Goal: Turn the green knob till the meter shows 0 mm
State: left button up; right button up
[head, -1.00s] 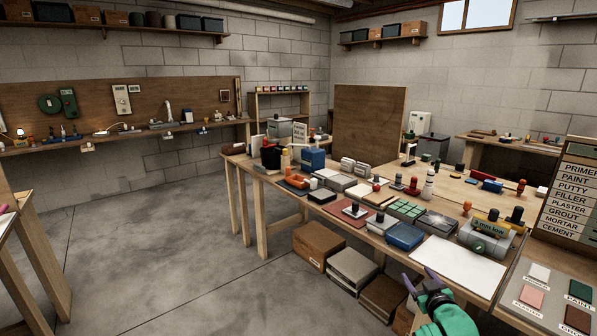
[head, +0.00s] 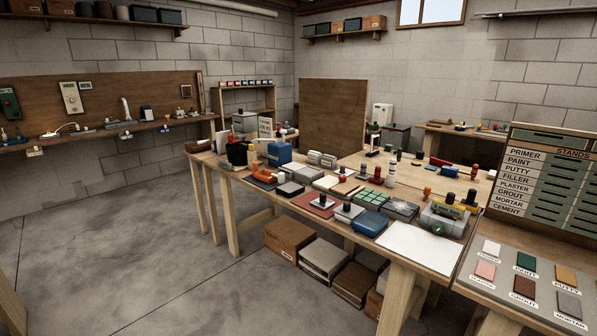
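A grey device (head: 452,223) stands near the front right of the long wooden workbench, beside a white sheet (head: 415,248). A small round green knob (head: 437,228) is on its front face. A yellowish display strip (head: 446,211) sits above the knob; its text is too small to read surely. Dark round-topped pieces stand on top of the device. Neither of my grippers is in view, and nothing touches the knob.
The bench holds several pads, blocks and stamps, including a blue block (head: 370,222). Boxes (head: 289,238) lie under it. A label board (head: 553,185) and colour samples (head: 525,261) are at right. The grey floor (head: 130,240) at left is clear.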

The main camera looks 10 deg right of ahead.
aim_at(438, 229)
jog(key=z, duration=1.3)
